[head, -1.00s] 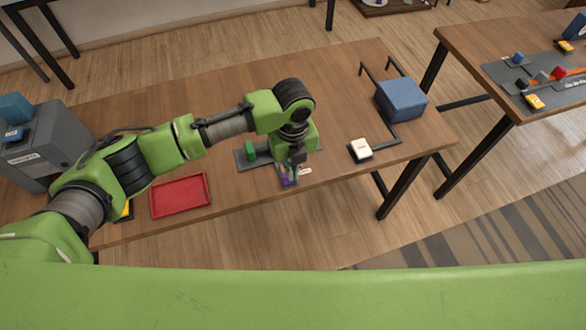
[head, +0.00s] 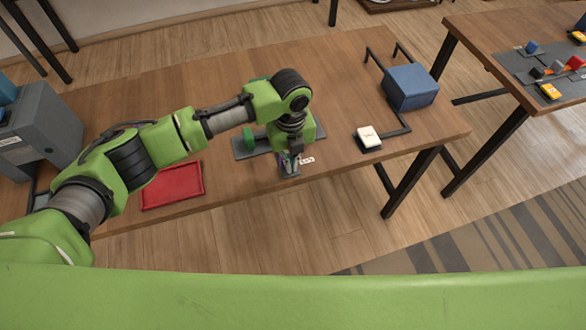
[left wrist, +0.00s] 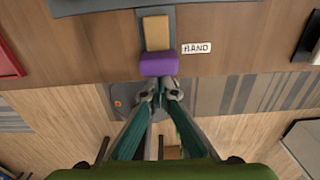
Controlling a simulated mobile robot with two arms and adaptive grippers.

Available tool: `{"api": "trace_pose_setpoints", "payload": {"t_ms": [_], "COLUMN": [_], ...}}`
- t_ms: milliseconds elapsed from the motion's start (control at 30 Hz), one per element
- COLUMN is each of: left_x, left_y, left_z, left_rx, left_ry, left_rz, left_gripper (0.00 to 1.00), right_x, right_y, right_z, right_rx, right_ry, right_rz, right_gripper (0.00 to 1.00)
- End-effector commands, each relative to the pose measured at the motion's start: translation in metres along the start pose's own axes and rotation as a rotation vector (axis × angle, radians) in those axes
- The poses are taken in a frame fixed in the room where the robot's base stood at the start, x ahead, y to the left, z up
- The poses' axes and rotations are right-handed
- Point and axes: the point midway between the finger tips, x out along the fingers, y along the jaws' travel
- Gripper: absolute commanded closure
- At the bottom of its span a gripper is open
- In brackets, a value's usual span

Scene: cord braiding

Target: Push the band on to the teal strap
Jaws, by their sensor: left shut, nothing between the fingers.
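A purple block (left wrist: 158,63) lies across the end of a tan strip (left wrist: 157,30) in the left wrist view. A label (left wrist: 196,48) beside it seems to read BAND. My left gripper (left wrist: 160,92) is shut and empty, its fingertips just on the near side of the purple block; whether they touch it I cannot tell. In the head view my left gripper (head: 291,152) points down at the table's front edge and hides most of the purple block. No strap that I can clearly call teal shows. My right gripper is not in view.
A green block (head: 248,138) stands on a grey plate (head: 240,152). A red tray (head: 173,186) lies to the left. A white block (head: 368,136) and a blue box (head: 410,89) are to the right. The table between the tray and the plate is bare.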

Motion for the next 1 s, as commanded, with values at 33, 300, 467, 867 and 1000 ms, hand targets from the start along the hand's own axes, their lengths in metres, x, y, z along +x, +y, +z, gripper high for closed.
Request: {"api": "trace_pose_setpoints", "payload": {"t_ms": [33, 300, 467, 867, 1000], "left_x": [0.001, -0.001, -0.001, 0.000, 0.000], "left_y": [0.000, 0.000, 0.000, 0.000, 0.000], "left_z": [0.006, 0.010, 0.012, 0.020, 0.022], "left_rx": [-0.003, -0.002, -0.002, -0.003, -0.003], "left_ry": [-0.004, -0.004, -0.004, -0.004, -0.004], "left_rz": [0.000, -0.001, -0.001, 0.000, 0.000], "left_gripper": [1.00, 1.00, 1.00, 1.00, 1.00], "right_x": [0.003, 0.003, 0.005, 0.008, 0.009], "right_y": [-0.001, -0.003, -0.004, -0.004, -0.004], "right_z": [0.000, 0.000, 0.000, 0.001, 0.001], "right_rx": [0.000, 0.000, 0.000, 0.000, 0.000], "right_ry": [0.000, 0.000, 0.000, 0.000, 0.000], "right_rz": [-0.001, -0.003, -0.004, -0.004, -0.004], "right_gripper": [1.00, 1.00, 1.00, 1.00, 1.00]}}
